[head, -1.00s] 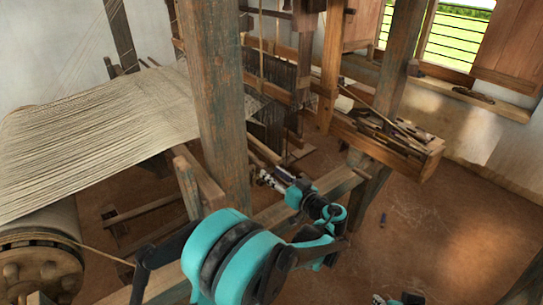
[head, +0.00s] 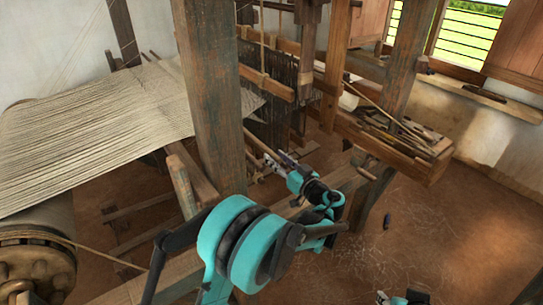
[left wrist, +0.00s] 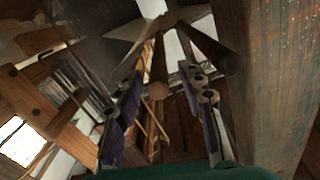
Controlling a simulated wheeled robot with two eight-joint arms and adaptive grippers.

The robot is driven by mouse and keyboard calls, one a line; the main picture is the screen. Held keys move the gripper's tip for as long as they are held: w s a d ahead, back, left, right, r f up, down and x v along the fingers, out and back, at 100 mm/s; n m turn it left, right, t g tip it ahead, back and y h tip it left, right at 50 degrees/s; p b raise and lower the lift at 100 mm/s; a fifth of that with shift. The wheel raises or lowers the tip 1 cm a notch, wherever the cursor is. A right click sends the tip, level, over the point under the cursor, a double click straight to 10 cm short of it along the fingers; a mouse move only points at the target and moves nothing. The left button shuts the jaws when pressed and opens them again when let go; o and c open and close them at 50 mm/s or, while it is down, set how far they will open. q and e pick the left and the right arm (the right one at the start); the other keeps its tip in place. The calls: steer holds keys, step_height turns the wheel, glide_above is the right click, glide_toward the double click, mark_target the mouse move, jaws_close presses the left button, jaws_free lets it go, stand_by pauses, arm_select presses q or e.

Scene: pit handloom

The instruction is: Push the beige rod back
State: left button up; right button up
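A beige rod (head: 257,142) juts out from behind the thick wooden post toward my left gripper in the head view. In the left wrist view its pale round end (left wrist: 158,91) appears between the two fingers, beyond them. My left gripper (head: 278,160) is close to the rod's near end. Its fingers (left wrist: 160,112) are apart with nothing held between them. I cannot tell whether a finger touches the rod. Part of my right gripper (head: 384,298) shows at the bottom edge of the head view, mostly cut off.
The thick wooden post (head: 212,100) stands just left of my left gripper. The loom's beige warp (head: 100,125) spreads at the left above a large roller (head: 45,222). A wooden trough (head: 400,145) with tools lies at the right. The floor (head: 440,220) at right is mostly clear.

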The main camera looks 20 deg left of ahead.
mark_target(271, 152)
arm_select(q)
steer(key=x, duration=0.2)
steer(key=shift+w+a+f, duration=0.15)
steer(key=shift+w+a, duration=0.05)
steer(key=shift+w+a+b, duration=0.25)
steer(key=shift+a+b, duration=0.05)
jaws_close()
steer(key=shift+s+a, duration=0.65)
steer(key=shift+s, duration=0.15)
jaws_free()
steer(key=shift+s+a, duration=0.1)
